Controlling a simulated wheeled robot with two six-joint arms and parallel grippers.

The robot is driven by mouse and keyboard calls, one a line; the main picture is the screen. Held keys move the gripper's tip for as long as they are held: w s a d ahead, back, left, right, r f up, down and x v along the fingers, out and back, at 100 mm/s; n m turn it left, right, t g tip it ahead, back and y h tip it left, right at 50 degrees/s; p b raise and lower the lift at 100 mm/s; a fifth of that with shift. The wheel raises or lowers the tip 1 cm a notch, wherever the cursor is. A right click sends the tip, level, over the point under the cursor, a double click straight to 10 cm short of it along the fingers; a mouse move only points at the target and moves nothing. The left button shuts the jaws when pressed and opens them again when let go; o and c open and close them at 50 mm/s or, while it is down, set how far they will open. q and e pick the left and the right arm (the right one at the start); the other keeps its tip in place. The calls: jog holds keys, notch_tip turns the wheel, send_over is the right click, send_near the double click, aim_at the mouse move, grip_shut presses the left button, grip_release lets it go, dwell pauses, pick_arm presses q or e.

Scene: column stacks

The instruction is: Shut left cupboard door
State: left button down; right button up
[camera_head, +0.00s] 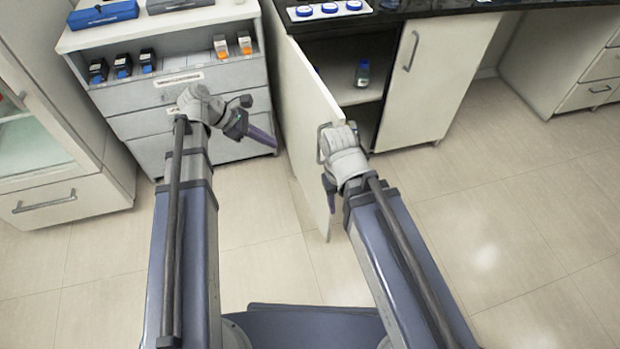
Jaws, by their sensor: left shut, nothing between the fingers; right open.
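The left cupboard door (296,105) is white and stands wide open, swung out toward me from the cupboard under the dark counter. My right gripper (329,192) is at the door's free edge, on its right side as pictured. My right wrist covers part of it, so I cannot tell whether it touches the door. It is open. My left gripper (262,136) is shut and empty, to the left of the door and in front of the grey drawers. The open cupboard (345,92) shows a shelf with a small blue-capped bottle (362,73).
The right cupboard door (428,80) with a metal handle is shut. A grey drawer unit (180,95) with small boxes stands left. A white glass-fronted cabinet (60,190) stands at far left. Floor to the right is clear.

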pick_arm(q)
jog(key=shift+a+f+n, duration=0.25)
jog(key=shift+f+n, duration=0.05)
jog(key=shift+n, duration=0.2)
pick_arm(e)
jog(key=shift+s+d+f, duration=0.1)
jog(key=shift+s+f, duration=0.25)
jog(key=shift+f, duration=0.2)
pick_arm(q)
jog(key=w+d+f+b, duration=0.2)
jog(key=d+f+b, duration=0.5)
jog(key=d, duration=0.3)
jog(key=shift+w+d, duration=0.15)
jog(key=shift+d, duration=0.25)
pick_arm(e)
notch_tip(320, 180, down, 7)
pick_arm(q)
jog(key=shift+f, duration=0.1)
